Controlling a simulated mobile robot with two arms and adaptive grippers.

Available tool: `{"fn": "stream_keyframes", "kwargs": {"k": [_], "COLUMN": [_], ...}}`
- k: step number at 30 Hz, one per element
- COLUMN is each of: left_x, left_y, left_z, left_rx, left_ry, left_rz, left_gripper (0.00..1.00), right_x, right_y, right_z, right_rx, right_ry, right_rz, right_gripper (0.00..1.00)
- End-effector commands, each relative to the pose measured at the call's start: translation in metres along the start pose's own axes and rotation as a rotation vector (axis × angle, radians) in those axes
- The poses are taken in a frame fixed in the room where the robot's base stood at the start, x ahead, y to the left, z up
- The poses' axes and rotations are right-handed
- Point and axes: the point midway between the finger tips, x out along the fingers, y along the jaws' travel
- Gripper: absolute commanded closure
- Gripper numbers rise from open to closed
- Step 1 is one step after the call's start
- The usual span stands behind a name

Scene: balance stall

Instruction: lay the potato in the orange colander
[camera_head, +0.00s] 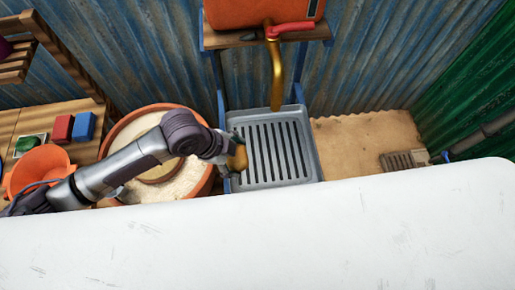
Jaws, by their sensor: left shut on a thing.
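My left gripper (226,156) is shut on a brown-yellow potato (238,157). It holds the potato over the left edge of a grey slatted tray (297,178); the fingers are small and partly hidden by the wrist. The orange colander (38,160) is at the far left, well away from the potato. My left forearm passes in front of its lower right part, and the inside shows only partly. My right gripper is out of view.
A round terracotta tub (208,181) with pale contents lies under my left arm. A red block (63,128) and a blue block (84,126) sit near the colander. A brass tap (276,75) hangs above the tray. Bare tan floor (350,145) lies to its right.

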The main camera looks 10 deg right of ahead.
Motion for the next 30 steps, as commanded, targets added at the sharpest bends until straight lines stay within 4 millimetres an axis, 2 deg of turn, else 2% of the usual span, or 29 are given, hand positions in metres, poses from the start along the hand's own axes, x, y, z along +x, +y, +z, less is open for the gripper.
{"fn": "stream_keyframes", "kwargs": {"k": [1, 3, 15, 30], "left_x": [-0.011, -0.019, -0.06, -0.108], "left_y": [0.001, 0.003, 0.018, 0.037], "left_z": [0.009, 0.02, 0.087, 0.172], "left_rx": [-0.002, -0.002, -0.002, -0.004], "left_ry": [-0.004, -0.004, -0.004, -0.005], "left_rz": [0.0, -0.001, 0.0, 0.0], "left_gripper": [0.62, 0.62, 0.62, 0.62], "right_x": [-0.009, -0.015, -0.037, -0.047], "right_y": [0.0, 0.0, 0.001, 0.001], "right_z": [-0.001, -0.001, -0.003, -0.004], "right_rx": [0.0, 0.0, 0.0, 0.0], "right_ry": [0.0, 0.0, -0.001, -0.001], "right_rz": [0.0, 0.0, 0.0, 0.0], "right_gripper": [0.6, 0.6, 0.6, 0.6]}}
